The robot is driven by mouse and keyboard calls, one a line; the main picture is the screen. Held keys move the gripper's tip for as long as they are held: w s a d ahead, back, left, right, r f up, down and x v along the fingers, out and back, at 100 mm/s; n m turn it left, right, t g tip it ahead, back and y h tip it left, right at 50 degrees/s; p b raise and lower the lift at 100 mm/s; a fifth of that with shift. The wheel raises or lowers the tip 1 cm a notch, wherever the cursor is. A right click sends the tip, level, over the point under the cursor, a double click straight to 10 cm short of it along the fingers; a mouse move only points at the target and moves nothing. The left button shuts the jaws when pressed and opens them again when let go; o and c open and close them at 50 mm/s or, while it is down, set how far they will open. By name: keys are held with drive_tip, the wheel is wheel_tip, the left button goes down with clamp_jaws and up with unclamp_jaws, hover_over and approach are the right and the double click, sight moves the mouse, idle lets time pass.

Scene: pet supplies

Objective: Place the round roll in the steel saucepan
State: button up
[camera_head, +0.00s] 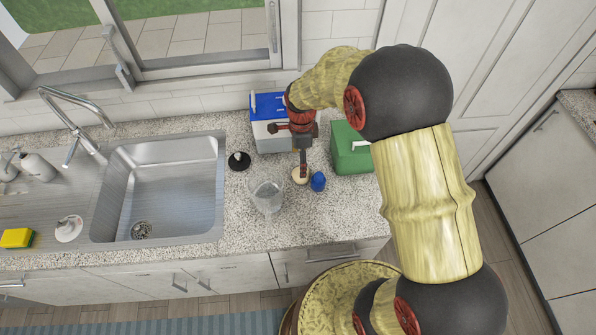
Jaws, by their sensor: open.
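A small pale beige round item (299,176), which looks like the round roll, lies on the granite counter. My gripper (302,162) is open just above and behind it, with a red finger reaching down close to it and partly covering it. I cannot tell whether they touch. A shiny grey, partly see-through-looking vessel (267,193) stands on the counter left of the round item. It may be the steel saucepan, and no handle is clear.
A blue egg-shaped item (318,181) sits right beside the round item. A green box (350,150) stands to the right, a white box with blue top (269,120) behind. A black round item (238,161) lies near the sink (160,180). The counter's front is clear.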

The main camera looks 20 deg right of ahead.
drive_tip(key=f, duration=0.4)
drive_tip(key=s+f, duration=0.1)
drive_tip(key=shift+f+b, duration=0.3)
drive_tip(key=shift+f, duration=0.1)
drive_tip(key=shift+w+f, duration=0.15)
drive_tip(key=shift+f, duration=0.3)
drive_tip(key=shift+c, duration=0.6)
drive_tip(key=c, duration=1.1)
